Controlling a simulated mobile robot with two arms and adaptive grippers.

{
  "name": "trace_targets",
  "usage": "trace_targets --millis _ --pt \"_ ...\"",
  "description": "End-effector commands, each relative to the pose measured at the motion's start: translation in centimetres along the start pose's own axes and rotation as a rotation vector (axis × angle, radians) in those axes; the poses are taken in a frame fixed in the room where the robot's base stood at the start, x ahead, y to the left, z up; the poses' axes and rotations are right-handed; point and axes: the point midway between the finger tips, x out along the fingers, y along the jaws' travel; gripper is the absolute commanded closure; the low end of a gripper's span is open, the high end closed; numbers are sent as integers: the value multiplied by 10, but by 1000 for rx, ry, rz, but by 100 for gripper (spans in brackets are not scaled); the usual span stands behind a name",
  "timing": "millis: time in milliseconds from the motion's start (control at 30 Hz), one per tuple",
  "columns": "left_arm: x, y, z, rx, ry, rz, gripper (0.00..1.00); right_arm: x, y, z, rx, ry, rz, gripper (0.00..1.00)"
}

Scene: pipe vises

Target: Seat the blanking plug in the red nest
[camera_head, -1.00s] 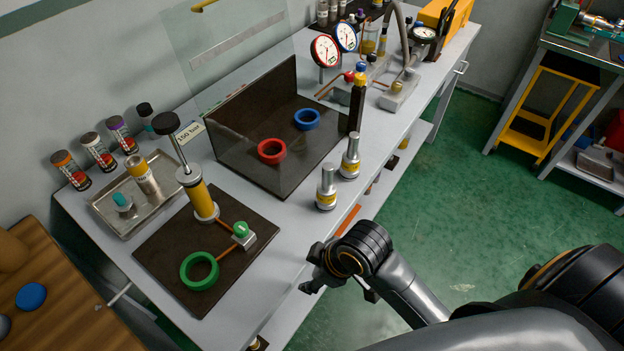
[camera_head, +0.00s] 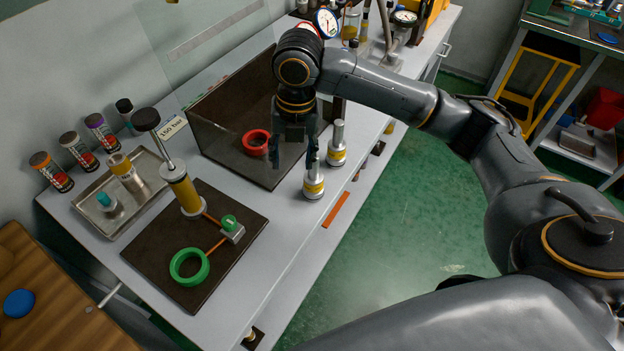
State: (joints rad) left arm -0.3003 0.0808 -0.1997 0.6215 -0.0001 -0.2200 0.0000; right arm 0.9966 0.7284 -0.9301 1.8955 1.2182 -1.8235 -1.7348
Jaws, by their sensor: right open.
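The red nest (camera_head: 256,142) is a red ring on the dark mat behind the clear screen. Two silver plugs with yellow bands and upright stems stand at the bench's front edge, a nearer plug (camera_head: 314,184) and a farther plug (camera_head: 337,150); I cannot tell which is the blanking plug. My right gripper (camera_head: 294,152) points down, open and empty. In the picture its fingers lie between the red nest and the nearer plug, with one fingertip close to that plug's stem; contact cannot be told. My left gripper is out of view.
A green ring (camera_head: 189,267) and hand pump (camera_head: 181,187) stand on the near dark mat (camera_head: 228,262). A metal tray (camera_head: 92,206) holds a yellow-topped cylinder and a teal-capped piece. Spray cans line the wall. The blue ring is hidden behind my right arm.

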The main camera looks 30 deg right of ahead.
Motion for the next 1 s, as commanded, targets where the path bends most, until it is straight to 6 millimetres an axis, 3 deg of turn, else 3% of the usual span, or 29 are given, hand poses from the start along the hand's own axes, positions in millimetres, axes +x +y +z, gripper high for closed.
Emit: trace_targets --millis 33,200,367,467,800,1000 --pt "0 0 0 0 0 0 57 -19 -9 13 -52 -8 -24 50" --pt "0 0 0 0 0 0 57 -59 -32 30 -202 18 -68 50" --pt "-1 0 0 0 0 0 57 -71 -40 35 -258 34 -79 50" --pt "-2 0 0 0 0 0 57 -62 -42 34 -265 40 -82 50" --pt "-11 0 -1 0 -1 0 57 0 -46 33 -263 38 -80 50" --pt "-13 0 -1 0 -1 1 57 14 -47 33 -263 36 -79 50"
